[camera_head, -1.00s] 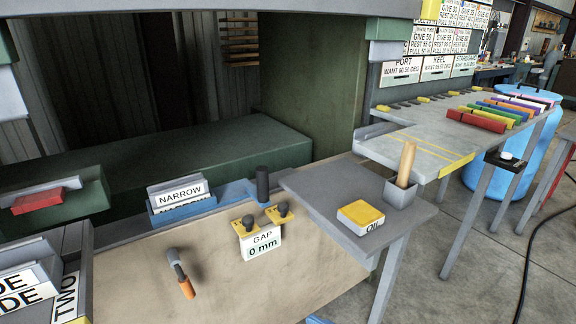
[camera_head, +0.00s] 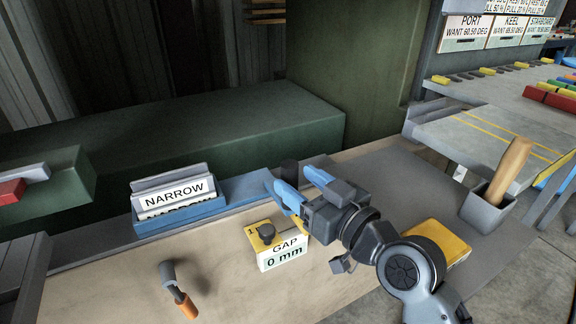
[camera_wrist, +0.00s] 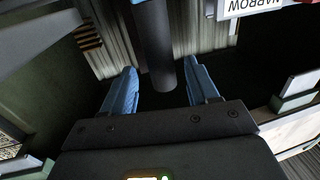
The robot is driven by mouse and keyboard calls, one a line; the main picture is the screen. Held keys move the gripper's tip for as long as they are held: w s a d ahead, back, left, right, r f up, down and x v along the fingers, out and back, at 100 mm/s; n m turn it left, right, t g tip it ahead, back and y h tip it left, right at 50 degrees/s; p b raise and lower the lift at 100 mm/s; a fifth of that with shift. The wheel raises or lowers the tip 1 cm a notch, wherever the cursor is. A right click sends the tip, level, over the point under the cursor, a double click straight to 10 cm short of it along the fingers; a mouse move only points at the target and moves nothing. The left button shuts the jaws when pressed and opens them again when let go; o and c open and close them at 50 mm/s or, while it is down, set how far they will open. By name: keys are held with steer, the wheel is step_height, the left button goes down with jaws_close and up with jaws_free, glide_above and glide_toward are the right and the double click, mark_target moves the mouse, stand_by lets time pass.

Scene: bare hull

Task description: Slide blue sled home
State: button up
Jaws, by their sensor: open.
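The blue sled (camera_head: 180,222) is a low blue tray on the rail along the back edge of the bench, with upright NARROW plates (camera_head: 172,192) in it. Its dark round post (camera_head: 290,171) stands at the right end, partly hidden behind my gripper. My gripper (camera_head: 287,174) is open, its blue fingers pointing at the post. In the wrist view, the post (camera_wrist: 155,40) shows between the two open fingers (camera_wrist: 160,82), with space on both sides. I cannot tell how deep it sits between them. Contact between post and fingers is not visible.
A GAP 0 mm block (camera_head: 283,255) with yellow top sits in front of the sled. An orange-handled tool (camera_head: 180,297) lies left on the bench. A yellow-topped box (camera_head: 440,240) and a grey cup with wooden handle (camera_head: 490,205) stand right. A green hull block (camera_head: 180,150) lies behind.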

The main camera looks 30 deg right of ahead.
mark_target(282, 171)
steer(key=shift+w+a+p, duration=0.1)
steer(key=shift+w+a, duration=0.1)
steer(key=shift+w, duration=0.65)
steer(key=shift+w+a+p, duration=0.1)
steer(key=shift+w+a, duration=0.05)
steer(key=shift+w, duration=0.65)
steer(key=shift+w+a+p, duration=0.1)
steer(key=shift+w+a, duration=0.1)
steer(key=shift+w, duration=0.65)
steer(key=shift+c, duration=0.4)
jaws_close()
